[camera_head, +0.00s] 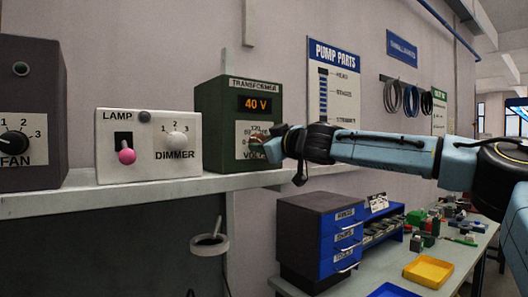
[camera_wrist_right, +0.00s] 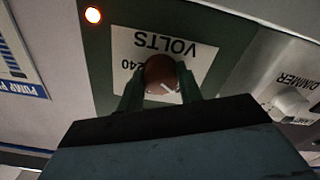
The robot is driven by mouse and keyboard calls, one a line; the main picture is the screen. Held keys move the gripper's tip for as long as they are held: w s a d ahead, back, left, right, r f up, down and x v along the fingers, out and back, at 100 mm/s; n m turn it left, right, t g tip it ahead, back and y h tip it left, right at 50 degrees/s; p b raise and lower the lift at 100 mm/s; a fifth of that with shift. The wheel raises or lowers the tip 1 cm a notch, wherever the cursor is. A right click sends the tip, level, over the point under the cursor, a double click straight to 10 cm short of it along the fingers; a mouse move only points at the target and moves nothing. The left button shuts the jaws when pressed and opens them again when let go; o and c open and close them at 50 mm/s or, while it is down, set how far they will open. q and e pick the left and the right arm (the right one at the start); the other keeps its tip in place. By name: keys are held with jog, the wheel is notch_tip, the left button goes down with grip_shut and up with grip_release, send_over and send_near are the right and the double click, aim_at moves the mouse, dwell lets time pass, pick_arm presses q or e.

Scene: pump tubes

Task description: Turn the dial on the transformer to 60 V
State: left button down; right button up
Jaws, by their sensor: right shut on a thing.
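The green transformer (camera_head: 211,125) stands on the shelf in the head view, and its orange display (camera_head: 258,104) reads 40 V. My right gripper (camera_head: 268,147) reaches it from the right and covers most of its dial. In the right wrist view the picture is turned round, and the reddish-brown dial (camera_wrist_right: 160,75) with a white pointer mark sits between the two fingers of my right gripper (camera_wrist_right: 160,90). The gripper is shut on the dial. The word VOLTS and the number 240 show on the white scale plate (camera_wrist_right: 200,57); the other numbers are hidden. My left gripper is not in view.
A white lamp and dimmer box (camera_head: 150,168) stands left of the transformer, with a dark fan box (camera_head: 38,80) farther left on the same shelf (camera_head: 110,196). Below right, a table holds blue drawers (camera_head: 342,240), a yellow tray (camera_head: 429,270) and small parts.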

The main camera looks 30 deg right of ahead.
jog(key=shift+m+b, duration=0.55)
jog(key=shift+m, duration=0.65)
jog(key=o, duration=1)
jog(key=s, duration=0.4)
jog(key=s+b, duration=0.1)
jog(key=s, duration=0.4)
jog(key=s+d, duration=0.1)
jog(key=s, duration=0.3)
jog(key=shift+s, duration=0.2)
